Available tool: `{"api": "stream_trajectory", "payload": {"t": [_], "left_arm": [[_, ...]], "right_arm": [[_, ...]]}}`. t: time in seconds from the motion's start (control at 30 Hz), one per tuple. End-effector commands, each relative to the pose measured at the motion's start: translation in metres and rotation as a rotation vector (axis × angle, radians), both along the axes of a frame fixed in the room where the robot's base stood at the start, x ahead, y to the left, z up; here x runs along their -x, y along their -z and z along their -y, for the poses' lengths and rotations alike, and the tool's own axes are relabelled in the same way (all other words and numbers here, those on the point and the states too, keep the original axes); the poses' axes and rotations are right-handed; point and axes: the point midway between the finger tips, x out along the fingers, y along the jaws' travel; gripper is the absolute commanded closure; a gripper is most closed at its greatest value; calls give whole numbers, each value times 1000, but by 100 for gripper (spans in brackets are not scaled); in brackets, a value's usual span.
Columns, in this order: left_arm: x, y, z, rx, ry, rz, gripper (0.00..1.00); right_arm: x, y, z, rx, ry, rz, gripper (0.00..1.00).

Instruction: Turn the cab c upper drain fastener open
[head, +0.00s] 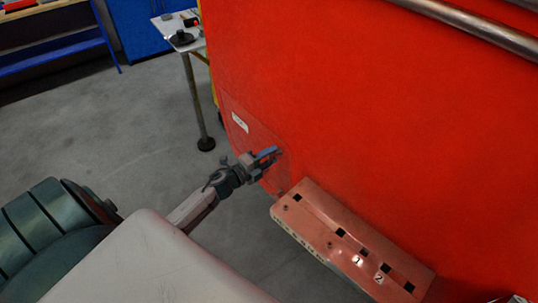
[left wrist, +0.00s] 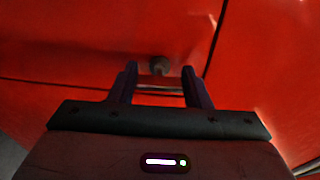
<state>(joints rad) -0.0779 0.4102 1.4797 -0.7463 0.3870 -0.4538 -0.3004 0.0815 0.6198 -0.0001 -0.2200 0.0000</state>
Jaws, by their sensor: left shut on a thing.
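The red cab nosecone (head: 370,110) fills the right of the head view. A panel (head: 225,105) with a small white label is set low in its left side. My left gripper (head: 268,154) reaches this panel from the left and is shut on the drain fastener, which the fingers hide in the head view. In the left wrist view, the fastener's dark round stem (left wrist: 158,65) and a pale crossbar show between the two fingers of my left gripper (left wrist: 160,82). I cannot read the fastener's turn angle.
A salmon-coloured step with dark slots (head: 320,225) juts out below and right of my left gripper. A small table (head: 180,30) with dark items stands behind, and a blue-framed bench (head: 55,50) is at the far left. Grey floor (head: 140,120) lies open between.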

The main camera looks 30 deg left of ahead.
Motion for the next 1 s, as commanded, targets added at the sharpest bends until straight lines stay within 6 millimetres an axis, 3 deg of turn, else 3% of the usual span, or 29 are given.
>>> {"api": "stream_trajectory", "payload": {"t": [0.57,0.6,0.7,1.0], "left_arm": [[0,1,1,32,1,-9,79],[0,1,1,32,1,-9,51],[0,1,1,31,1,-9,35],[1,1,0,29,0,-9,35]], "right_arm": [[0,-2,-2,-3,1,0,64],[0,-2,-3,-3,1,0,64],[0,-2,-3,-4,2,0,64],[0,-1,-3,-3,1,1,64]]}}
